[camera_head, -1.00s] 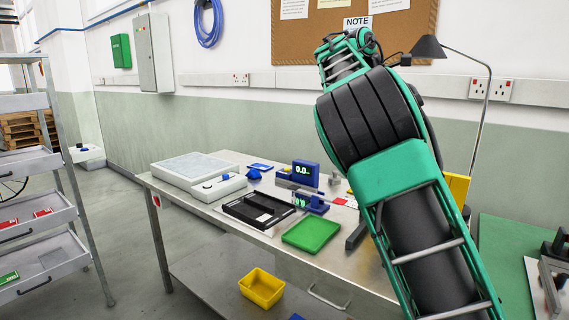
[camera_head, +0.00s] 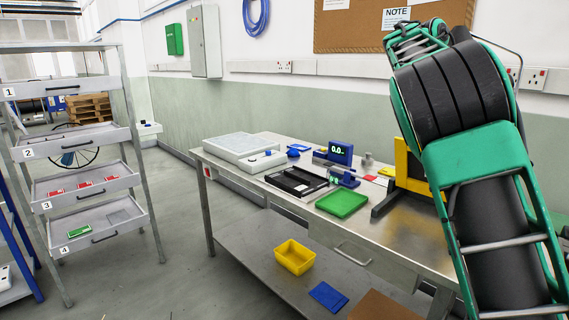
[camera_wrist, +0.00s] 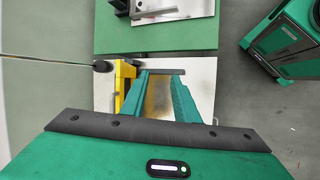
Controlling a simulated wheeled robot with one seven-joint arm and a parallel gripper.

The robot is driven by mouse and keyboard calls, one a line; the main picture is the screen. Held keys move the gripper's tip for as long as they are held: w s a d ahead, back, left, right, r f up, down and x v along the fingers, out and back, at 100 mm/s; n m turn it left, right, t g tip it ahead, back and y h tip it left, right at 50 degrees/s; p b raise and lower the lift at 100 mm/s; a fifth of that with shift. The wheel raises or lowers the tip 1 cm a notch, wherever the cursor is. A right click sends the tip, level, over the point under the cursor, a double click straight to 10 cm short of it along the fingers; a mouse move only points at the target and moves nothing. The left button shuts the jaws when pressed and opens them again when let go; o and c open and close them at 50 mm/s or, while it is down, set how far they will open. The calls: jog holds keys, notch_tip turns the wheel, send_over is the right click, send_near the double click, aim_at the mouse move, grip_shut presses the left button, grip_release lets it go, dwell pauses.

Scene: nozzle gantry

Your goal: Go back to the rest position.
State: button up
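My gripper (camera_wrist: 163,90) shows in the wrist view as two green fingers set apart, with bench surface seen between them and nothing held. It is above the metal workbench (camera_wrist: 202,85), beside a yellow frame (camera_wrist: 125,80). In the head view my raised green and black arm fills the right side, and my gripper itself does not show there.
The workbench (camera_head: 408,234) carries a green tray (camera_head: 342,203), a black tray (camera_head: 296,181), a blue display unit (camera_head: 340,152) and the yellow frame (camera_head: 408,165). A yellow bin (camera_head: 295,257) is on its lower shelf. A numbered rack (camera_head: 82,140) stands left, with clear floor between.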

jog(key=s+d+f+m+g+y, duration=0.1)
jog(key=s+d+f+m+y, duration=0.15)
jog(key=s+d+f, duration=0.5)
jog(key=s+d+f+m+y, duration=0.2)
jog(key=s+f+m, duration=0.25)
jog(key=s, duration=0.55)
jog(key=s+a+f+m, duration=0.2)
jog(key=s+a+f, duration=0.2)
jog(key=s, duration=0.3)
jog(key=s+a+f+m+y, duration=0.1)
jog(key=s+a+f+m, duration=0.1)
jog(key=s+a+f, duration=0.3)
jog(key=s+a+f+m+t+y, duration=0.1)
jog(key=s+a+f, duration=0.4)
jog(key=s, duration=0.5)
jog(key=shift+s+f+m, duration=0.15)
jog(key=shift+s+m, duration=0.05)
jog(key=shift+m, duration=0.4)
jog(key=shift+w+f, duration=0.25)
jog(key=shift+w, duration=0.4)
